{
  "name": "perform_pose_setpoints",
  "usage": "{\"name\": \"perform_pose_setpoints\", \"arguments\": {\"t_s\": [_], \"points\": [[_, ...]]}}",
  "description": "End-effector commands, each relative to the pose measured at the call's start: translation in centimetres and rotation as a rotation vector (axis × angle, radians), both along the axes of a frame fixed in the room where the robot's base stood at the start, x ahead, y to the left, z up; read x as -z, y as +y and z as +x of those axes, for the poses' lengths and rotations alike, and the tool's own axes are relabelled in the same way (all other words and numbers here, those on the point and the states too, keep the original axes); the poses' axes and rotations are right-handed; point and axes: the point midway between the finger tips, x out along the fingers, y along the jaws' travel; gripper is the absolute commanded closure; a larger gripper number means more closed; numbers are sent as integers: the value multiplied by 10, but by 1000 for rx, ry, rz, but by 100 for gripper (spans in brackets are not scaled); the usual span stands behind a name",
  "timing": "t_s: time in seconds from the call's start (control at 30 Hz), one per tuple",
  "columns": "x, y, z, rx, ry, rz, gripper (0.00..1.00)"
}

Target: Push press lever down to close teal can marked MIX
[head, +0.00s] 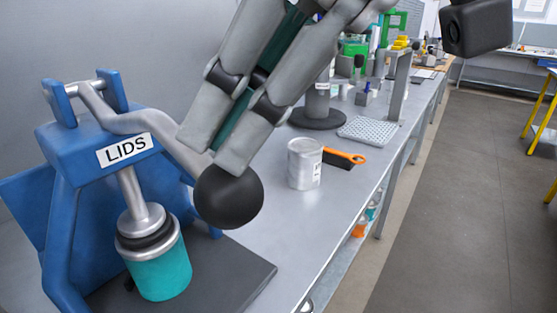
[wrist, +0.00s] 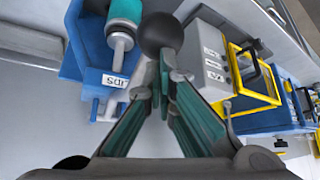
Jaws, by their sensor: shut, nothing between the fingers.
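The blue press (head: 75,150) with a LIDS label stands at the left. Its grey lever (head: 135,120) slopes from the top hinge down to a black ball knob (head: 228,197). The teal can (head: 160,272) sits under the plunger (head: 137,205), whose round foot is down at the can's top, over a dark ring. No MIX mark shows on the can's visible side. My gripper (head: 208,150) is shut and empty, its fingertips at the lever's end just above the knob; contact is hard to tell. The wrist view shows the knob (wrist: 160,32) just beyond the fingertips and part of the teal can (wrist: 125,10).
A grey tin (head: 304,164) and an orange-handled brush (head: 345,157) stand on the bench right of the press. A perforated tray (head: 368,131) lies farther back. A grey and yellow machine (wrist: 215,65) shows in the wrist view.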

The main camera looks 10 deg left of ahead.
Motion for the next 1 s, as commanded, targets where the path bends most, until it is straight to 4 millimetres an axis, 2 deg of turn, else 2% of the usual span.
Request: {"name": "perform_pose_setpoints", "arguments": {"t_s": [0.47,1.0], "points": [[0,0,0,0,1,-1,100],[-29,-5,-2,-1,1,-1,100]]}}
